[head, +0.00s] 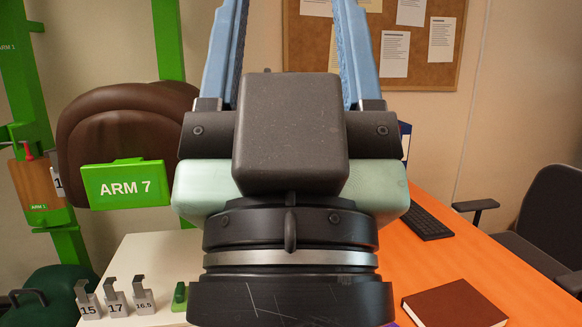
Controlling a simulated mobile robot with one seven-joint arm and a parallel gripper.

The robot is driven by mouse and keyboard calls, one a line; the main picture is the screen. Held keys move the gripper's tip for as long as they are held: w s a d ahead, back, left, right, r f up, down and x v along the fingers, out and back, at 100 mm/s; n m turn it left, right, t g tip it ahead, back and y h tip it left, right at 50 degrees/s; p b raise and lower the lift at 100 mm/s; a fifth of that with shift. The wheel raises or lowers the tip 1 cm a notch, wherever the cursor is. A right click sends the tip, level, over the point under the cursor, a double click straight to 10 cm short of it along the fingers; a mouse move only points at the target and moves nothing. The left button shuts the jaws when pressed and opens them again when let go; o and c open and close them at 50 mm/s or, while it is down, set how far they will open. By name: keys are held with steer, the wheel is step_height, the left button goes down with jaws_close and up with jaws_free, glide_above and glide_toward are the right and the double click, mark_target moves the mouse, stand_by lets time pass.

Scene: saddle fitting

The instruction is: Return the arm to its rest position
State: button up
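My gripper (290,35) fills the middle of the head view and points up and away. Its two blue fingers stand well apart, with only wall and board visible between them. The fingertips run out of the top of the picture. My dark wrist hides much of what lies behind it.
A brown saddle (118,125) sits at left behind a green plate marked ARM 7 (128,186); green posts stand around it. A white table (138,252) holds numbered metal gauges (117,302). An orange desk (455,270) at right holds a brown book (454,305) and keyboard (428,222). A dark chair (545,235) stands beyond.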

step_height(320, 180, up, 16)
steer(key=p, duration=1.3)
steer(key=shift+p, duration=0.35)
